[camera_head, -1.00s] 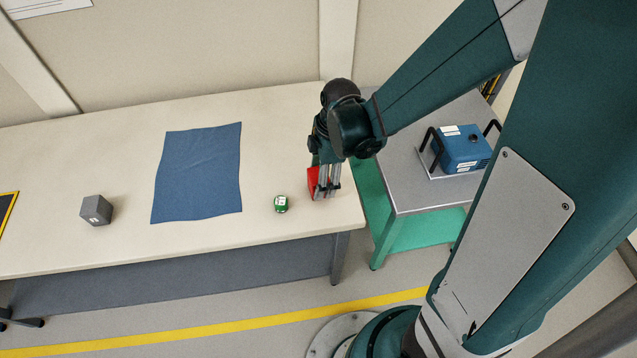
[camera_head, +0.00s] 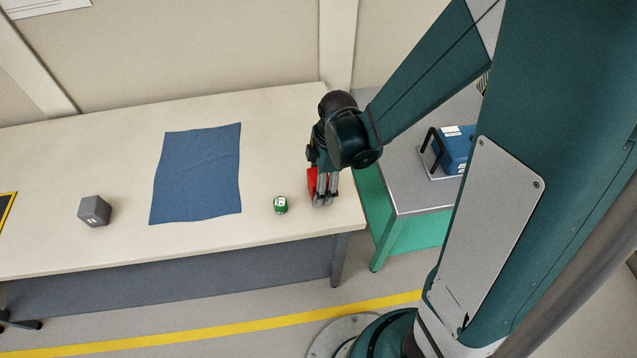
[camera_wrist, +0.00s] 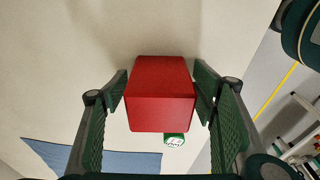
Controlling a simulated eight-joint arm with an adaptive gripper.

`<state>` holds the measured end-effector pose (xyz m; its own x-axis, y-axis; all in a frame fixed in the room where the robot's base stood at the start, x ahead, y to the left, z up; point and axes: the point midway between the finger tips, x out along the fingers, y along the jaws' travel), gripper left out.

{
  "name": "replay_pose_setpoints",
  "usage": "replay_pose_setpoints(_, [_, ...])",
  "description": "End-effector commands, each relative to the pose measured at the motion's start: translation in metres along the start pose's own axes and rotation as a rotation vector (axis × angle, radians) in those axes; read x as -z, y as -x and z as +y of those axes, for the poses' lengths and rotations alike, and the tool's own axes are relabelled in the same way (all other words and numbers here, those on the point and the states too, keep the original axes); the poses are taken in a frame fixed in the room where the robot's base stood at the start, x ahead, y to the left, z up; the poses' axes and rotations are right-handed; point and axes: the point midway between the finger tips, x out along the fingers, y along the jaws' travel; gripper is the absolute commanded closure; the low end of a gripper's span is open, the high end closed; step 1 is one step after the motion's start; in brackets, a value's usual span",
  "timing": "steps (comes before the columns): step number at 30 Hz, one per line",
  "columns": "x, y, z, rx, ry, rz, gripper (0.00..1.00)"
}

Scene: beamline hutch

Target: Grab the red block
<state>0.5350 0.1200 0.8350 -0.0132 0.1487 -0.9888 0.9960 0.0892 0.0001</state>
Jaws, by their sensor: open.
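The red block (camera_wrist: 160,95) sits between the two open fingers of my gripper (camera_wrist: 161,100) in the wrist view, with a small gap on the left side and a very narrow one on the right. In the head view the red block (camera_head: 312,180) stands near the right end of the table, partly hidden behind my gripper (camera_head: 324,198). The fingers reach down around it, close to the table top.
A blue cloth (camera_head: 197,172) and a grey block (camera_head: 94,211) lie farther left on the table (camera_head: 120,150). A blue device (camera_head: 455,148) stands on a side cart to the right.

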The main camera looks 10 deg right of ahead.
Motion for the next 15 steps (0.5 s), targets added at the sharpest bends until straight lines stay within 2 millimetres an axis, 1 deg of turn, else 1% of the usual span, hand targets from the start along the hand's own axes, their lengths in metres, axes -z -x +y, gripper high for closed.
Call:
replay_pose_setpoints(1, [0.0000, 0.0000, 0.0000, 0.000, 0.000, 0.000, 0.45])
replay_pose_setpoints(8, [0.0000, 0.0000, 0.0000, 0.000, 0.000, 0.000, 0.76])
replay_pose_setpoints(15, [0.0001, 0.0001, 0.0000, 0.000, 0.000, 0.000, 0.77])
